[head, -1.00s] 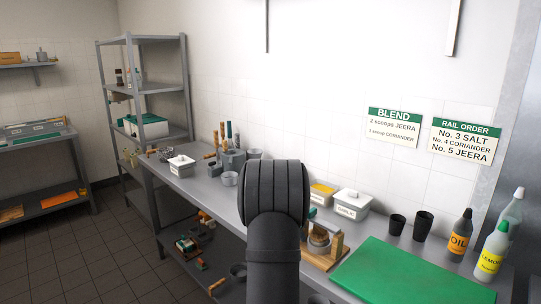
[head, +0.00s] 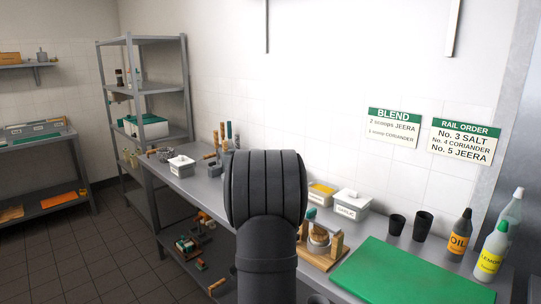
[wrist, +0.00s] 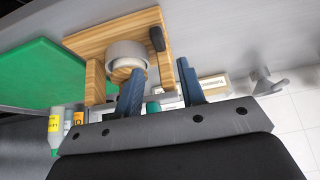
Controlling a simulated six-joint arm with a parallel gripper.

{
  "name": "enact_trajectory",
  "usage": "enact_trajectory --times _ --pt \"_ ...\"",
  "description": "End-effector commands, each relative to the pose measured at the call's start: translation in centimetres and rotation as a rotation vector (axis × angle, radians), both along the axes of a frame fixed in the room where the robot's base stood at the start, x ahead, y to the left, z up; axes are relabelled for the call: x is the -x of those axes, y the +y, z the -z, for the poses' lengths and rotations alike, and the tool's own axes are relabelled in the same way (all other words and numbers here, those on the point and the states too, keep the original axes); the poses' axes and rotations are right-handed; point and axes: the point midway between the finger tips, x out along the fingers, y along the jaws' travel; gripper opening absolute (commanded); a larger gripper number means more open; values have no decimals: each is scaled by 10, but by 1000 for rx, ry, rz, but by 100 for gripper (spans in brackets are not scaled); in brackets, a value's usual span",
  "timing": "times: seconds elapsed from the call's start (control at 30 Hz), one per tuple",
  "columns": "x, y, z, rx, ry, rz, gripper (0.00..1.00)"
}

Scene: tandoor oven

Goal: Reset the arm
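My arm rises in the middle of the head view and hides my gripper there. In the wrist view my gripper (wrist: 160,67) shows two blue fingers spread apart, with nothing seen held between them. Beyond the fingers is a wooden stand (wrist: 100,40) with a grey round cup (wrist: 127,54) and a dark-handled piece. I cannot tell how far the fingertips are from it. The stand also shows in the head view (head: 322,261), just right of my arm.
A green board (head: 405,272) lies at the counter's right, with dark cups (head: 422,226), an oil bottle (head: 460,232) and a lemon bottle (head: 492,250) behind it. A garlic tub (head: 350,205) stands near the wall. Utensils and tubs (head: 181,166) crowd the left counter. A shelf rack (head: 145,88) stands behind.

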Motion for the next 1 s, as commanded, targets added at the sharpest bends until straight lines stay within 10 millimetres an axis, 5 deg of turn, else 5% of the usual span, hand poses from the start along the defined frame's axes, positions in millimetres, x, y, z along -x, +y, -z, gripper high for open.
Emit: enact_trajectory --times 0.4,1.0 --pt "22 -30 -38 -188 46 32 36" --pt "48 -47 -110 -475 7 -50 36"
